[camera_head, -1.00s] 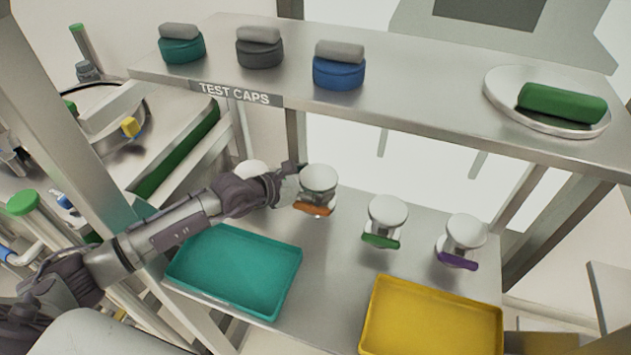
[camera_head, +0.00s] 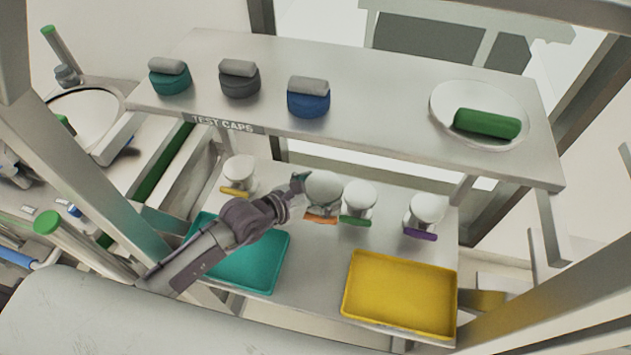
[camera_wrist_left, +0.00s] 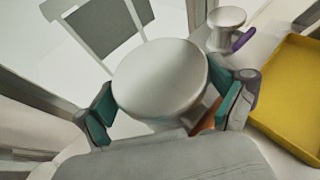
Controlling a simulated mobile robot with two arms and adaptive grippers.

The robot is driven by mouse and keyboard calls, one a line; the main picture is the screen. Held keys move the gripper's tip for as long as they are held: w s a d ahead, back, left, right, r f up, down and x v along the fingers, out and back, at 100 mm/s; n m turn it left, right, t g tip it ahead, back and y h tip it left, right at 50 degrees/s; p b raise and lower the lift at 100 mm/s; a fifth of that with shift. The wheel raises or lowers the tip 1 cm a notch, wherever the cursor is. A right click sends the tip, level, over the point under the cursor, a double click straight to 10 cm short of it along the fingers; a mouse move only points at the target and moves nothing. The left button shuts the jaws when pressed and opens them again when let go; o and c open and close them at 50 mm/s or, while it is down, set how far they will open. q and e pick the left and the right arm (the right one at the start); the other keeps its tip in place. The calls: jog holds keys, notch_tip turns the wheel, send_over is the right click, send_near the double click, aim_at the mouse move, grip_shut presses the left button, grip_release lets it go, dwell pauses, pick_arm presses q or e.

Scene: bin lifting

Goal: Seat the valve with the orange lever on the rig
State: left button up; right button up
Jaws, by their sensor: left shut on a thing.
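The valve with the orange lever (camera_head: 324,188) has a round white top and is in my left gripper (camera_head: 303,184). In the left wrist view my left gripper (camera_wrist_left: 172,108) has its teal-padded fingers on either side of the white valve top (camera_wrist_left: 160,78), shut on it. The orange lever (camera_wrist_left: 208,118) shows beside the right finger. In the head view the valve looks lifted and overlaps the green-lever valve (camera_head: 359,200); I cannot tell if they touch. My right gripper is not in view. I cannot make out the rig for certain.
A yellow-lever valve (camera_head: 239,172) and a purple-lever valve (camera_head: 425,212) stand on the lower shelf. A teal tray (camera_head: 272,283) and a yellow tray (camera_head: 400,322) lie in front. The upper shelf (camera_head: 380,85) with caps and a plate (camera_head: 450,97) overhangs behind.

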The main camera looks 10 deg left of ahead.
pick_arm(q)
jog(key=shift+r, duration=0.3)
jog(key=shift+r, duration=2.95)
